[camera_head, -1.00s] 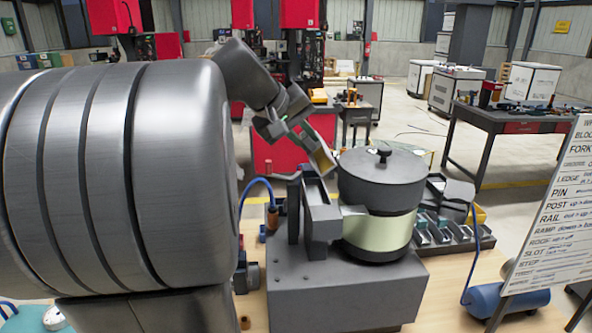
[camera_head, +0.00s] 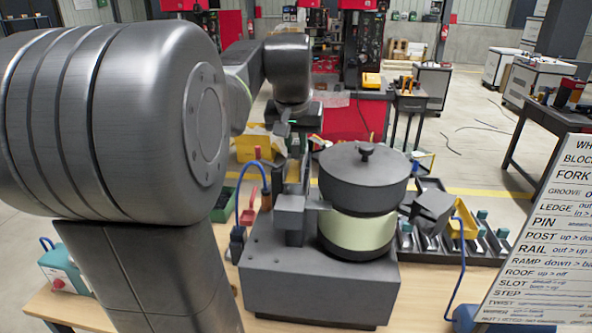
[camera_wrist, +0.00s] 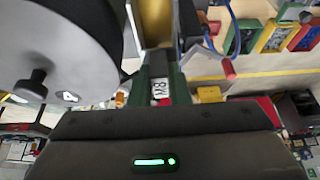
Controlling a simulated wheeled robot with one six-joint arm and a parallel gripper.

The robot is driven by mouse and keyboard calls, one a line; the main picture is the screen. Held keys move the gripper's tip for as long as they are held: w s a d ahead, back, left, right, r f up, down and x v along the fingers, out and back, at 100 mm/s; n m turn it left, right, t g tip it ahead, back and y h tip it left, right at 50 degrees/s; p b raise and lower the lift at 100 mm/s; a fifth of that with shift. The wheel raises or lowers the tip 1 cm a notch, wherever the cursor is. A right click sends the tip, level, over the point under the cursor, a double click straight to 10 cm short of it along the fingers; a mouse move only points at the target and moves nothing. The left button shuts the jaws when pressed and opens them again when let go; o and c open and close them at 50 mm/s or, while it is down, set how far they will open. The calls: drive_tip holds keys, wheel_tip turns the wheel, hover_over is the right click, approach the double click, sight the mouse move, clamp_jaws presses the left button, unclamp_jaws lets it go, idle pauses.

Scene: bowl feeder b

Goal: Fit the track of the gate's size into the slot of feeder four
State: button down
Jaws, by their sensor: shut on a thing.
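Feeder four (camera_head: 358,232) has a dark lidded bowl with a pale yellow band, on a grey base block (camera_head: 320,282). Its lid, with a knob and a mark like a 4, fills the upper left of the wrist view (camera_wrist: 50,50). My gripper (camera_head: 298,128) is behind and left of the bowl, pointing down. In the wrist view my gripper (camera_wrist: 158,88) is shut on a grey piece, seemingly the track (camera_wrist: 157,68), with a white label whose characters are hard to read. Grey upright blocks (camera_head: 290,222) stand left of the bowl; the slot itself cannot be made out.
A dark compartment tray (camera_head: 478,247) of small parts lies right of the feeder. A word board (camera_head: 540,235) stands at front right. A blue hose (camera_head: 241,190) arches left of the feeder, and another hose runs at right. Yellow and red bins are behind.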

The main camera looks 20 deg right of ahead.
sight(296, 158)
drive_tip(key=shift+f, duration=2.65)
drive_tip(key=shift+f, duration=0.1)
drive_tip(key=c, duration=1.4)
unclamp_jaws()
drive_tip(key=shift+o, duration=0.2)
drive_tip(key=shift+s+r, duration=0.1)
drive_tip(key=shift+r, duration=0.2)
drive_tip(key=v, duration=1.1)
drive_tip(key=shift+s+a+r, duration=0.1)
drive_tip(key=shift+r, duration=0.15)
